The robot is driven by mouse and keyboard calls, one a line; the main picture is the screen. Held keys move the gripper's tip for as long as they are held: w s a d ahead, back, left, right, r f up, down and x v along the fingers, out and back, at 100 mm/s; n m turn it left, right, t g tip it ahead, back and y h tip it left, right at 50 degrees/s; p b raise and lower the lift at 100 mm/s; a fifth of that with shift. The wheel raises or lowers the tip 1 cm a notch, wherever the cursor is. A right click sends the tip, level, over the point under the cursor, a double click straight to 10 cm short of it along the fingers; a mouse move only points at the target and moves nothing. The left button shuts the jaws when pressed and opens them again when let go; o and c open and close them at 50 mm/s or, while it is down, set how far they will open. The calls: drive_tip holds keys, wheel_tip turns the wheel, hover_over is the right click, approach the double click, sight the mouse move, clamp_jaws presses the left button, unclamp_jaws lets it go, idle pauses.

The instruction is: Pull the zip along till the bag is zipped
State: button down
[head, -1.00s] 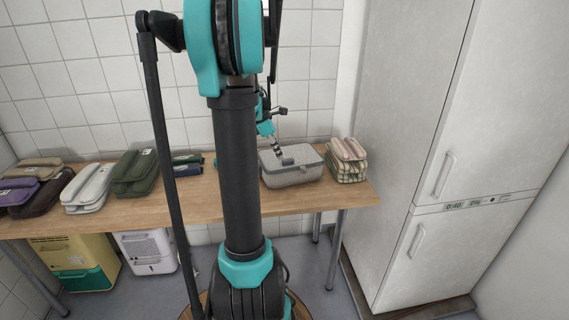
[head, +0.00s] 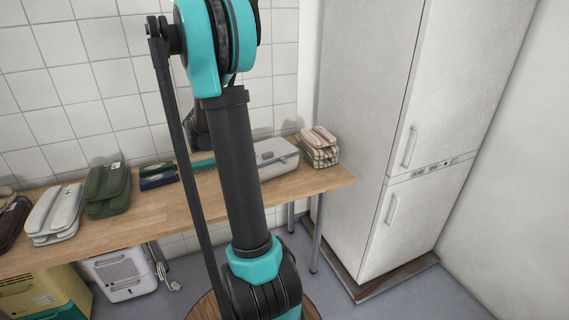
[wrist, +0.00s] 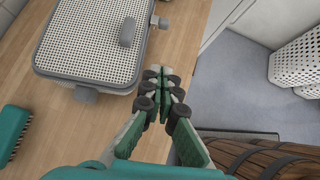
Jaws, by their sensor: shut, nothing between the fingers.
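The bag (wrist: 92,40) is a pale grey, box-shaped case with a dotted weave top, at the upper left of the wrist view. In the head view the bag (head: 278,152) sits near the right end of the table, partly behind my arm. A grey tab (wrist: 127,32) lies on its top near the right side. Small grey tabs stick out at its near edge (wrist: 85,95) and right corner (wrist: 160,22). I cannot tell which is the zip pull, or how far the zip is closed. My gripper (wrist: 163,75) is shut and empty, right of the bag's near corner, apart from it. My arm hides it in the head view.
The wooden table (head: 195,198) holds a plaid bag (head: 318,148) right of the grey one, and several other bags at left. A teal brush (wrist: 14,135) lies left in the wrist view. A tall white fridge (head: 395,120) stands at right. A white basket (wrist: 298,62) is beyond the table edge.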

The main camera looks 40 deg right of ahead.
sight(284, 161)
drive_tip(key=x, duration=0.9)
drive_tip(key=shift+d+f, duration=0.1)
drive_tip(key=shift+d, duration=0.05)
drive_tip(key=shift+s+d+f, duration=0.1)
drive_tip(key=shift+d+f, duration=0.05)
drive_tip(key=shift+d, duration=0.95)
drive_tip(key=shift+s+d+f, duration=0.1)
drive_tip(key=shift+d, duration=1)
drive_tip(key=d, duration=0.7)
drive_tip(key=shift+s+d, duration=0.25)
drive_tip(key=shift+d, duration=0.15)
